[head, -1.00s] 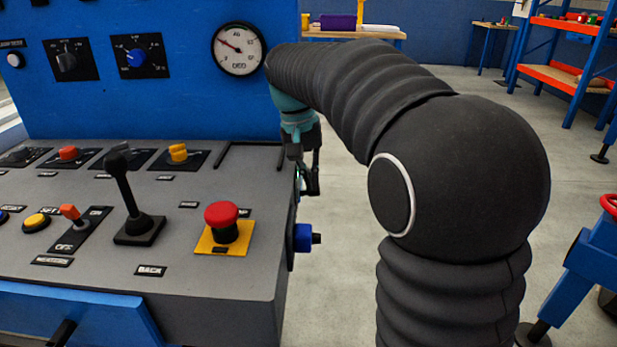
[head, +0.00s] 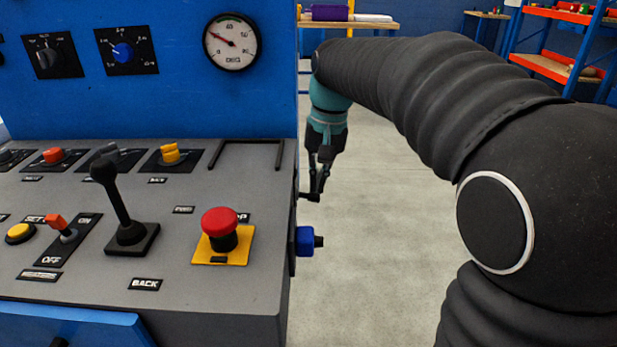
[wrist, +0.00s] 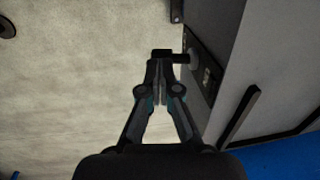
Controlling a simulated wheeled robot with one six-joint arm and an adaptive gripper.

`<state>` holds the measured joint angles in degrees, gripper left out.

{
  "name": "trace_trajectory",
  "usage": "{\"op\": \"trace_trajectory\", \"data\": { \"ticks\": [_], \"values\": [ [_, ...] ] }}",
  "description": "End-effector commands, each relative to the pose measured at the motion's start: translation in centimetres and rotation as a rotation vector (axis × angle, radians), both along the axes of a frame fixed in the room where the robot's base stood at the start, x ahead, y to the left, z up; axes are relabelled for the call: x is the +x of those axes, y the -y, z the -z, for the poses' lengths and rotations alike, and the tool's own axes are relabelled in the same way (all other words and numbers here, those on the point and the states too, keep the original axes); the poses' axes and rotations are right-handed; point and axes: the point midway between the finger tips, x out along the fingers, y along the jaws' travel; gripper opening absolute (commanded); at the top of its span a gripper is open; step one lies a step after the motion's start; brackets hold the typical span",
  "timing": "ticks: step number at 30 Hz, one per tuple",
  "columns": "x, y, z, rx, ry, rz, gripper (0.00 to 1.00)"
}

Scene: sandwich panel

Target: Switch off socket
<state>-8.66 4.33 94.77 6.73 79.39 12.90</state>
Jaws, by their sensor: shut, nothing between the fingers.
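My gripper (head: 317,191) is shut and empty, pointing down beside the right side of the grey console (head: 170,285). In the wrist view my gripper (wrist: 159,68) has its fingertips together, right by a dark switch handle (wrist: 163,54) that sticks out from a plate (wrist: 201,67) on the console's side. I cannot tell whether they touch. In the head view the handle (head: 309,197) shows as a small black piece at the fingertips. A blue round fitting with a dark end (head: 304,241) sticks out of the same side, nearer the camera. The plate's markings are unreadable.
The console top carries a red mushroom button (head: 220,222), a black lever (head: 118,200) and several small switches. A blue upright panel (head: 170,105) with a gauge (head: 232,42) stands behind. The floor (head: 385,230) right of the console is clear.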

Motion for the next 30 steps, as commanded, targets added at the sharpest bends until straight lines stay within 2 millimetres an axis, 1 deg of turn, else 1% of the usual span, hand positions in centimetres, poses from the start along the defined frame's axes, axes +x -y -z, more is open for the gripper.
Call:
{"op": "trace_trajectory", "data": {
  "ticks": [1,5,16,20,26,30],
  "values": [
    [0.0,0.0,-0.5,0.0,0.0,-0.001,0.0],
    [0.0,-0.1,-1.0,0.0,0.0,-0.003,0.0],
    [0.0,-0.3,-1.0,-0.001,0.0,-0.005,0.0],
    [0.0,-0.2,-1.6,-0.001,0.0,-0.005,0.0],
    [0.0,0.3,-3.9,0.0,0.003,-0.005,0.0],
    [0.1,0.9,-6.5,0.0,0.006,-0.005,0.0]
  ]
}}
